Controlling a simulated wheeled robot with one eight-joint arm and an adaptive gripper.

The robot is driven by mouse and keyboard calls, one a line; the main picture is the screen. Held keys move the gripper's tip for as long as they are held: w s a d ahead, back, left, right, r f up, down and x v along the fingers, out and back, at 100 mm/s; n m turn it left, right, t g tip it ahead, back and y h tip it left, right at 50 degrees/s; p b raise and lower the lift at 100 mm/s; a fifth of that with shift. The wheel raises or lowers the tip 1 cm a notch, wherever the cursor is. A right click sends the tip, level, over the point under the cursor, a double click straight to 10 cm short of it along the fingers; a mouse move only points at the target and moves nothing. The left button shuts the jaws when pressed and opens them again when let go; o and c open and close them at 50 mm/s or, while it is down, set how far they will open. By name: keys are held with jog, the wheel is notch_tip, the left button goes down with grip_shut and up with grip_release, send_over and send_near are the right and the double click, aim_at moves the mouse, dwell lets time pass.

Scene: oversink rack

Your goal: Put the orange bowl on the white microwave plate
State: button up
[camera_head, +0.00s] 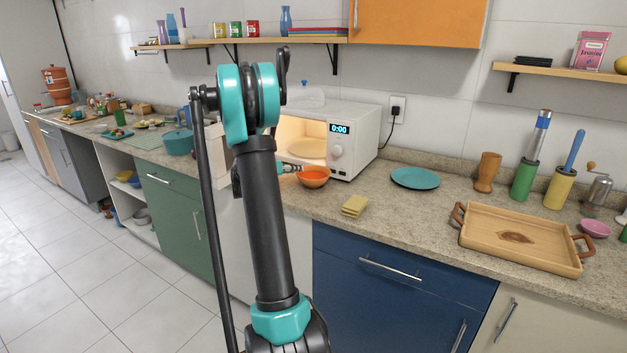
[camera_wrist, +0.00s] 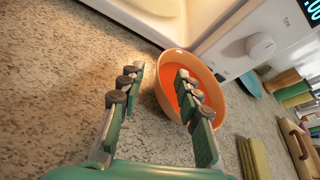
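The orange bowl (camera_head: 314,178) sits on the counter just in front of the white microwave (camera_head: 357,140). The microwave is open and lit inside, with the pale round microwave plate (camera_head: 307,149) on its floor, partly hidden by my arm. My gripper (camera_head: 290,169) is at the bowl's left side, mostly hidden behind my arm. In the wrist view, my gripper (camera_wrist: 160,74) is open. One finger is outside the bowl (camera_wrist: 215,92) on the left and the other overlaps its inside, with the near rim between them. I cannot tell whether either finger touches it.
A yellow sponge (camera_head: 355,206) lies in front of the bowl, near the counter edge. A teal plate (camera_head: 415,178) and a wooden tray (camera_head: 520,237) lie to the right. A teal pot (camera_head: 178,143) stands left of the microwave. An orange cabinet (camera_head: 420,22) hangs above.

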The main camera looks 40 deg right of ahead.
aim_at(313, 178)
jog(key=x, duration=0.4)
grip_shut()
dwell(0.4)
